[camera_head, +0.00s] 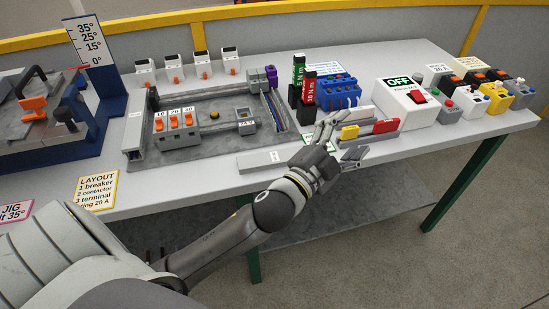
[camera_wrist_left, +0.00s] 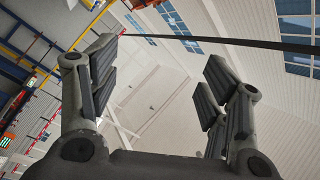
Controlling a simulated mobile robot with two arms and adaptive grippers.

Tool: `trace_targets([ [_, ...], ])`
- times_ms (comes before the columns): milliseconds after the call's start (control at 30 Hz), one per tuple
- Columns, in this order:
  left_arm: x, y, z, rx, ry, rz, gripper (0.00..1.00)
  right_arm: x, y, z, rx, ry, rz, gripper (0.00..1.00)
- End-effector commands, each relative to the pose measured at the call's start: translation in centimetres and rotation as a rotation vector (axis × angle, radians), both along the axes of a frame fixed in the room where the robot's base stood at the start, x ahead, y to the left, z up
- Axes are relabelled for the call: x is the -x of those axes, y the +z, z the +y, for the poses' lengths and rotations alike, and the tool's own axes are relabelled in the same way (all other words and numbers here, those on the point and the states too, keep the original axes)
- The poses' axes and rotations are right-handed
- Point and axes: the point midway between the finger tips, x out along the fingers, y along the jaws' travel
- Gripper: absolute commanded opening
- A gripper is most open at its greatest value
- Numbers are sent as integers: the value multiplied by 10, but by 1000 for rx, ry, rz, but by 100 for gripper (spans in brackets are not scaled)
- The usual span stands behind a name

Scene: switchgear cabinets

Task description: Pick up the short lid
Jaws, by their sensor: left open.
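A flat light-grey strip (camera_head: 256,163) with a small label lies near the table's front edge, in front of the grey mounting panel; it looks like the short lid, but its label is too small to read. My left gripper (camera_head: 342,139) is open and empty, to the right of the strip, by the red and yellow handled tools. Its fingers point right, away from the strip. In the left wrist view the gripper (camera_wrist_left: 155,90) shows its two fingers spread wide with only walls and ceiling windows between them. My right gripper is not in view.
The panel (camera_head: 200,153) holds orange-switched breakers. Red and yellow tools (camera_head: 372,129), a white OFF box (camera_head: 404,104), a blue terminal block (camera_head: 339,92) and red and green upright blocks (camera_head: 308,92) crowd around the gripper. A tilted jig (camera_head: 45,140) stands at left.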

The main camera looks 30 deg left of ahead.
Motion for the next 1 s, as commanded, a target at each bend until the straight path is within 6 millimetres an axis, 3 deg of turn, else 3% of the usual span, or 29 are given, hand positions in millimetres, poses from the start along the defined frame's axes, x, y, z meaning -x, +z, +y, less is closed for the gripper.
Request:
trace_targets([
  [33,-5,24,-15,-74,-58,-107,71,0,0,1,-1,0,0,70],
  [100,-6,52,-39,-183,-145,-251,71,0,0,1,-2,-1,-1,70],
  [267,7,90,-94,-459,-361,-545,71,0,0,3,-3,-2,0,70],
  [400,25,89,-134,-729,-566,-749,71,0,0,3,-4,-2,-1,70],
  [567,40,56,-152,-1067,-816,-904,71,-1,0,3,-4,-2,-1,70],
  [667,40,26,-144,-1287,-982,-943,71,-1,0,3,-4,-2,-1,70],
  [767,35,-6,-120,-1507,-1151,-932,71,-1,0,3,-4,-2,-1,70],
  [867,25,-32,-78,-1722,-1322,-862,71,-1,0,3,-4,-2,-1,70],
  [1000,10,-52,2,-1984,-1556,-658,71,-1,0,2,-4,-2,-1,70],
])
